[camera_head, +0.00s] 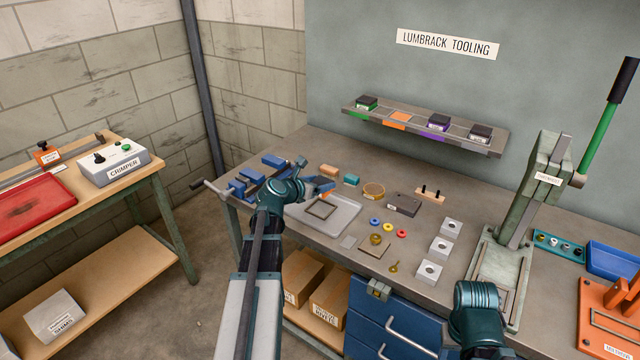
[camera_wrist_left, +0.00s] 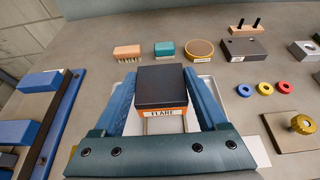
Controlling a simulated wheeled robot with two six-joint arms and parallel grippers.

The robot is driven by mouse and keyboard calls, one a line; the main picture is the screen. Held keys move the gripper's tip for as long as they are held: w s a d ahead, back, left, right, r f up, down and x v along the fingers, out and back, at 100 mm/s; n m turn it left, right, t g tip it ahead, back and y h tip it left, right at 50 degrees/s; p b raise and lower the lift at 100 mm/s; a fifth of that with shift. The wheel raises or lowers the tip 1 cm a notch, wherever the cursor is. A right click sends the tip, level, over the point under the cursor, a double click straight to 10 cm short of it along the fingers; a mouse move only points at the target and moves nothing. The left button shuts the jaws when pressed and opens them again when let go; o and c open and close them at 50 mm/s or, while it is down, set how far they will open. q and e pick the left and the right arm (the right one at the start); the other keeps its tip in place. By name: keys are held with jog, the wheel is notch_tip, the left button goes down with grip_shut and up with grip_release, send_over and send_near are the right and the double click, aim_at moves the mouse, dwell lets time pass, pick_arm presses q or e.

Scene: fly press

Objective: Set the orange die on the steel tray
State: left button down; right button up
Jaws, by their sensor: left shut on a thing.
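The orange die (camera_wrist_left: 163,98) has a dark top and an orange lower band with a "FLARE" label. My left gripper (camera_wrist_left: 163,92) is shut on it, with blue fingers at both sides. In the head view, my left gripper (camera_head: 318,187) is beside the back left of the steel tray, and a bit of orange shows there. The steel tray (camera_head: 347,222) is a pale plate with a dark square outline on it. In the left wrist view the tray shows partly behind and below the die; the gap between them is hard to judge. My right gripper is out of view.
Behind the tray lie a brush (camera_wrist_left: 127,52), a teal block (camera_wrist_left: 165,48) and a round tin (camera_wrist_left: 199,49). A blue vise-like rack (camera_head: 250,182) is at left. Coloured rings and steel blocks (camera_head: 440,247) are at right, before the press (camera_head: 505,255). The wall shelf (camera_head: 425,129) has an empty orange slot.

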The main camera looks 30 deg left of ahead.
pick_arm(q)
jog(key=shift+f+b, duration=3)
jog(key=shift+f, duration=0.2)
jog(key=shift+f+b, duration=0.5)
dwell(0.5)
grip_release()
jog(key=shift+s, duration=0.1)
jog(key=p+v, duration=0.5)
jog(key=v, duration=0.8)
jog(key=shift+s, duration=0.35)
jog(key=shift+r, duration=0.15)
